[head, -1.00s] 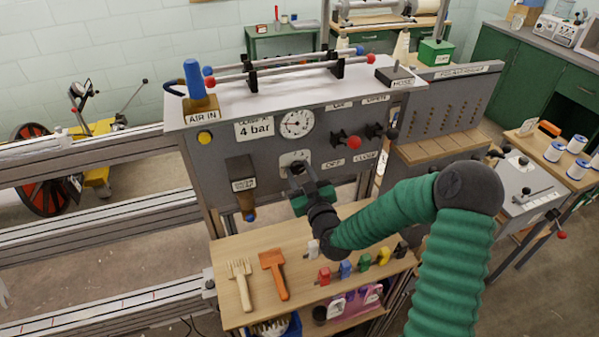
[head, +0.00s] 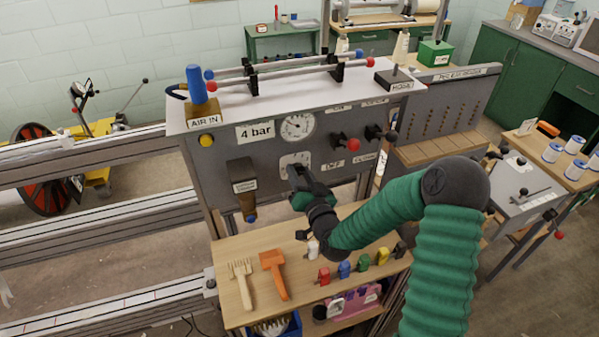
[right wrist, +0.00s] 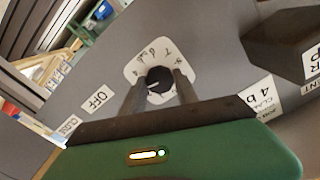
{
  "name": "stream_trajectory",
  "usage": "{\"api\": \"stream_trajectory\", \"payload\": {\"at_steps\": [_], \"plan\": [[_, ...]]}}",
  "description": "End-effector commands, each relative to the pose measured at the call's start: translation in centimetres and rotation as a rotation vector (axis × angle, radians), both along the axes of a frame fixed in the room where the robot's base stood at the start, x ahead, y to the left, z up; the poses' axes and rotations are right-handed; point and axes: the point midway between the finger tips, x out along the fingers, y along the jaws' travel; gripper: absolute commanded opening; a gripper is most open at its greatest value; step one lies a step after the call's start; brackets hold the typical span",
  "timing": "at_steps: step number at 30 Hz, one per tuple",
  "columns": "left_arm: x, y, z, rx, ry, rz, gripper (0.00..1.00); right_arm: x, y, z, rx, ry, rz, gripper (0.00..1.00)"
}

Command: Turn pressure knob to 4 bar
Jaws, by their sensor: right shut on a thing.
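The pressure knob (right wrist: 159,82) is a black round knob on a white dial plate (right wrist: 140,66) in the right wrist view. My right gripper (right wrist: 157,92) is shut on it, with one dark finger on each side. In the head view the right gripper (head: 300,180) covers the knob, and part of the dial plate (head: 290,160) shows. A round white gauge (head: 298,126) sits above it on the grey panel, with a dark needle whose reading is too small to tell. A "4 bar" label (head: 256,132) is left of the gauge. My left gripper is not in view.
Right of the gauge are a red-tipped lever (head: 352,144) and a dark lever. A brown handle (head: 245,190) hangs at left. A blue AIR IN handle (head: 196,84) stands on top.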

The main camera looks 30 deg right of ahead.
Motion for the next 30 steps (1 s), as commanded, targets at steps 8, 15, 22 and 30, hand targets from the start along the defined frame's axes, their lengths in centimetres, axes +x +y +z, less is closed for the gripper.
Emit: {"api": "stream_trajectory", "payload": {"at_steps": [8,15,22,30], "plan": [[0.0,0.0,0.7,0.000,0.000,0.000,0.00,-0.1,0.0,-0.2,0.243,-0.051,0.001,0.00],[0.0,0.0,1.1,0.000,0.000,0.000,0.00,-0.1,0.0,-0.3,0.401,-0.088,-0.001,0.00],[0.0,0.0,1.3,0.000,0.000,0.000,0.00,-0.1,0.0,-0.4,0.486,-0.107,-0.001,0.00],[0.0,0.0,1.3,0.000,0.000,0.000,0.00,-0.1,0.0,-0.5,0.517,-0.114,-0.001,0.00]]}}
